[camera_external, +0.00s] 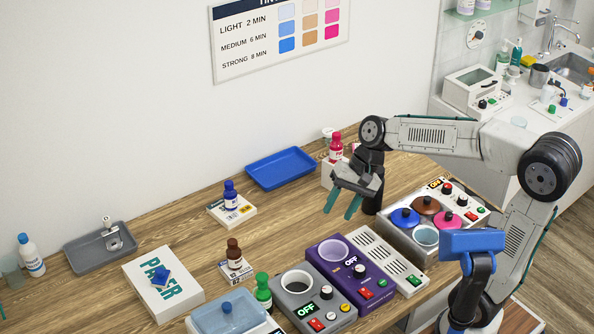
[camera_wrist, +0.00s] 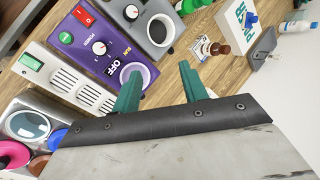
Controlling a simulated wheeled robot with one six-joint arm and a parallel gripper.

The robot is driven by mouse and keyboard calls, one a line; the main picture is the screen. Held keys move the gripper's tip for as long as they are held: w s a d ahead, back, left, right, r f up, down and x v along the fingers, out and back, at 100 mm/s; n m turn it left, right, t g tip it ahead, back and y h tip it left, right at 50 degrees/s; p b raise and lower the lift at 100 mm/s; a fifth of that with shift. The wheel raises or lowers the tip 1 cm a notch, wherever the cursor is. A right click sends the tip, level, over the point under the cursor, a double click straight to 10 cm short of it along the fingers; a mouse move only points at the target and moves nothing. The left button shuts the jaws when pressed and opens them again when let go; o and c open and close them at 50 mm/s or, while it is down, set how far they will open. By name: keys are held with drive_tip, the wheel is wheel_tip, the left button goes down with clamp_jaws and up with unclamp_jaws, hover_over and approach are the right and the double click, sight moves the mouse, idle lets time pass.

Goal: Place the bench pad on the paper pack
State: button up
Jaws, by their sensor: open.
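The paper pack (camera_external: 186,291) is a white box with green lettering, lying flat on the wooden bench at the lower left of the external view. It also shows at the top right of the wrist view (camera_wrist: 236,25). A small blue piece (camera_external: 161,277), which looks like the bench pad, lies on top of the pack, apparently turned at an angle. It shows small and blue in the wrist view (camera_wrist: 252,19). My gripper (camera_external: 340,204) is open and empty above the bench, well to the right of the pack. Its green fingers (camera_wrist: 160,70) stand apart in the wrist view.
A purple hot unit (camera_external: 349,272), a grey unit (camera_external: 312,292) and a tray of coloured lids (camera_external: 416,216) crowd the bench's front right. Bottles (camera_external: 234,254) stand between the pack and my gripper. A blue tray (camera_external: 281,168) and a grey tray (camera_external: 99,249) lie near the wall.

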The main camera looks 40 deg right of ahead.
drive_tip(key=s+d+f+n+h, duration=0.2)
drive_tip(key=s+d+h, duration=0.1)
drive_tip(key=s+d, duration=0.5)
drive_tip(key=s+d+f+n+h, duration=0.2)
drive_tip(key=s+d+n, duration=0.1)
drive_tip(key=s+d, duration=0.5)
drive_tip(key=shift+s+d+f+n+t+h, duration=0.3)
drive_tip(key=shift+s+h, duration=0.1)
drive_tip(key=shift+s, duration=0.5)
